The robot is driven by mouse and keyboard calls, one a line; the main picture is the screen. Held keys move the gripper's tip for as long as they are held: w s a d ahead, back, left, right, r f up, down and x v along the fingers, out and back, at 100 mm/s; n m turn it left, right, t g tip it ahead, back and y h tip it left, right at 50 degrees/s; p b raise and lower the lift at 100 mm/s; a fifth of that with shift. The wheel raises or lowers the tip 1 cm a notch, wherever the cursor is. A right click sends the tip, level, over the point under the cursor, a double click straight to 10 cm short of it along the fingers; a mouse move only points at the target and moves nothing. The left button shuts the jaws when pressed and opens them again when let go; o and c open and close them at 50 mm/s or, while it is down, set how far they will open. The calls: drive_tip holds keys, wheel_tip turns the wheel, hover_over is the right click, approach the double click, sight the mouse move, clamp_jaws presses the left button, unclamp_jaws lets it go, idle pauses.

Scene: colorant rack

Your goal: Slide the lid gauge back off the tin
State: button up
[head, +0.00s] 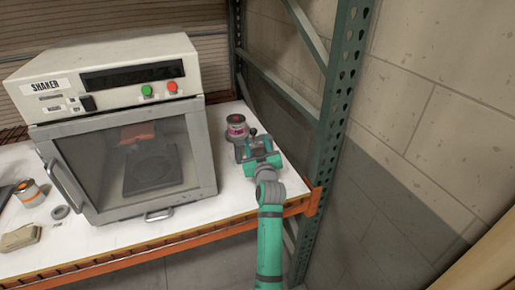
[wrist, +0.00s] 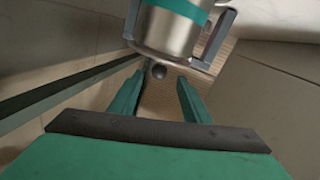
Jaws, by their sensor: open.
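In the head view my gripper (head: 257,146) is just in front of the tin and hides part of the gauge.
The shaker (head: 120,125) stands close on the left. A green rack post (head: 343,100) and a block wall (head: 440,100) are on the right. Another tin (head: 29,193), a grey ring (head: 60,212) and a tan block (head: 20,237) lie at far left. The shelf's orange edge (head: 150,244) runs in front.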

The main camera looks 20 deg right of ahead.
drive_tip(key=shift+s+a, duration=0.15)
drive_tip(key=shift+s, duration=0.65)
drive_tip(key=shift+s+a, duration=0.1)
drive_tip(key=shift+s, duration=0.7)
